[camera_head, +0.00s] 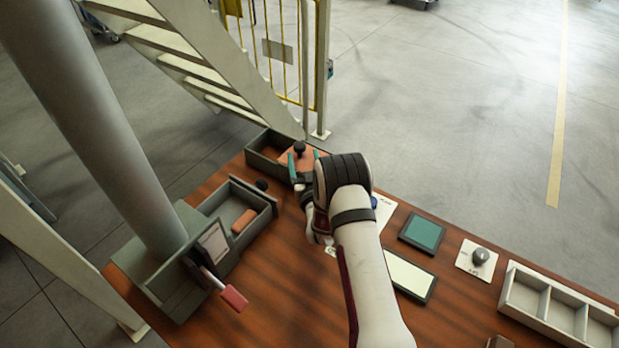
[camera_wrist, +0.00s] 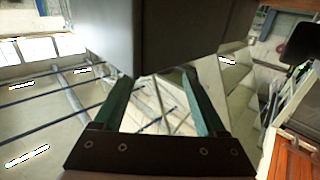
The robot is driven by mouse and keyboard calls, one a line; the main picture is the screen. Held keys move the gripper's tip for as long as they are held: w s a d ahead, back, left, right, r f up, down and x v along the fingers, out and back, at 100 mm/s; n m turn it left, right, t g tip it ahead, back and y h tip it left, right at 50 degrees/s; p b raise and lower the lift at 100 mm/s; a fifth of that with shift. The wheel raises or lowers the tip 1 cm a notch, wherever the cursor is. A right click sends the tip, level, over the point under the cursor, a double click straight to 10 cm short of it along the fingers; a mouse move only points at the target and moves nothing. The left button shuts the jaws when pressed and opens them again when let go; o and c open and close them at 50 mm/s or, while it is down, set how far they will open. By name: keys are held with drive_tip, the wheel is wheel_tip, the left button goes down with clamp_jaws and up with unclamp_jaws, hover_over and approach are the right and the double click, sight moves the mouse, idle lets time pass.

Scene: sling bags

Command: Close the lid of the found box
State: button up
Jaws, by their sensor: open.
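A dark grey open-topped box (camera_head: 265,160) stands at the far edge of the wooden table in the head view. An orange-pink panel with a black knob (camera_head: 299,148) shows at its right side, by my fingers; I cannot tell whether it is the box's lid. My gripper (camera_head: 303,160) is at that end of the box, its teal fingers apart. My wrist hides part of the box. In the wrist view, the open fingers (camera_wrist: 158,78) point away on both sides of a dark grey block (camera_wrist: 155,35) filling the upper middle; contact is unclear.
A grey drawer unit (camera_head: 165,285) stands left, its drawer (camera_head: 215,200) pulled out with an orange block (camera_head: 243,221) inside. A red-handled lever (camera_head: 234,297) sticks out. A dark-framed teal panel (camera_head: 422,233), a knob plate (camera_head: 478,259) and a compartment tray (camera_head: 553,304) lie right.

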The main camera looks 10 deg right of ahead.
drive_tip(key=s, duration=1.3)
drive_tip(key=shift+d, duration=0.1)
wheel_tip(320, 180, up, 6)
drive_tip(key=d+r+m+g+h, duration=0.1)
drive_tip(key=d+m+g+h, duration=0.15)
drive_tip(key=m+g, duration=0.25)
drive_tip(key=s+a+r+g+y, duration=0.1)
drive_tip(key=s+g, duration=0.3)
drive_tip(key=s, duration=0.7)
drive_tip(key=s+a+r+g+y, duration=0.2)
drive_tip(key=s+a+r+g, duration=0.1)
drive_tip(key=s, duration=0.9)
drive_tip(key=s+a+r+g+y, duration=0.1)
drive_tip(key=s+g, duration=0.5)
drive_tip(key=s, duration=0.6)
wheel_tip(320, 180, up, 2)
drive_tip(key=shift+a+r+m, duration=0.1)
drive_tip(key=shift+a+m, duration=0.2)
drive_tip(key=shift+a, duration=0.6)
